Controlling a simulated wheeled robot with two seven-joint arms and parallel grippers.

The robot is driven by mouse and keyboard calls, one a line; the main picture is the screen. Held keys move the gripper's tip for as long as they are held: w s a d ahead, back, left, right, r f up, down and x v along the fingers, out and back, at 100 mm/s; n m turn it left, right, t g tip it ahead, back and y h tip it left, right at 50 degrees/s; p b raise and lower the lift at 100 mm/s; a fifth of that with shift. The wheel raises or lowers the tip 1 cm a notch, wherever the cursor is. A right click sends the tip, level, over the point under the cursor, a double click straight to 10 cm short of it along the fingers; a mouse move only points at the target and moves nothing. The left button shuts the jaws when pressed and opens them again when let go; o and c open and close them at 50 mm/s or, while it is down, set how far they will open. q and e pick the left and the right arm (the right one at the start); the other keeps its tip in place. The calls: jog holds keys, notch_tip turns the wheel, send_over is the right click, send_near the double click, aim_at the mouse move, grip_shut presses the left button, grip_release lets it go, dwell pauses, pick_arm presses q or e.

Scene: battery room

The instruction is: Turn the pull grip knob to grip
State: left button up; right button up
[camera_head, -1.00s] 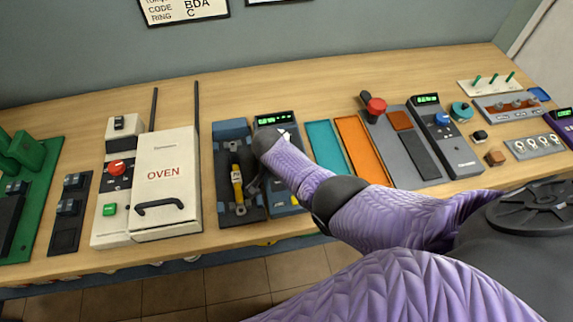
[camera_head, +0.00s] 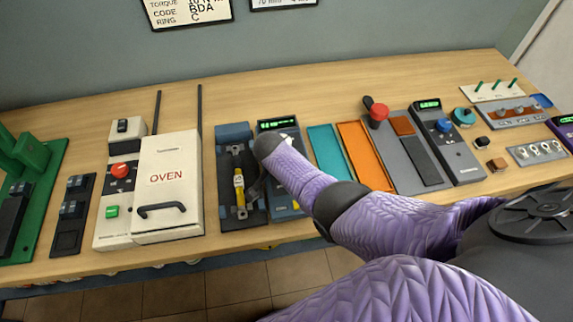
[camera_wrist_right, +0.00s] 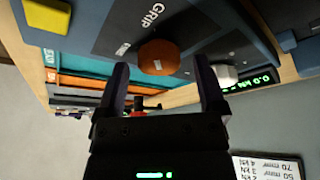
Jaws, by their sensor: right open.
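The grip knob (camera_wrist_right: 158,57) is a round orange knob with a small pale mark on its face. It sits on a dark panel next to the printed word GRIP in the right wrist view. My right gripper (camera_wrist_right: 163,75) is open, with its two dark fingers pointing at the panel, one on each side of the knob. I cannot tell whether either finger touches it. In the head view my purple right arm reaches over the pull tester (camera_head: 278,124), which has a green display, and hides the knob and the fingers. My left gripper is not in view.
A dark fixture with a yellow piece (camera_head: 239,185) stands left of the tester, beside the oven (camera_head: 166,180). Teal (camera_head: 326,150) and orange (camera_head: 362,150) trays lie to the right. A pale knob (camera_wrist_right: 223,75) sits near the tester's display.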

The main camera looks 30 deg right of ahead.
jog(key=p+v, duration=0.5)
jog(key=v, duration=0.4)
jog(key=shift+r, duration=0.15)
jog(key=shift+s+a, duration=0.1)
jog(key=shift+a, duration=0.05)
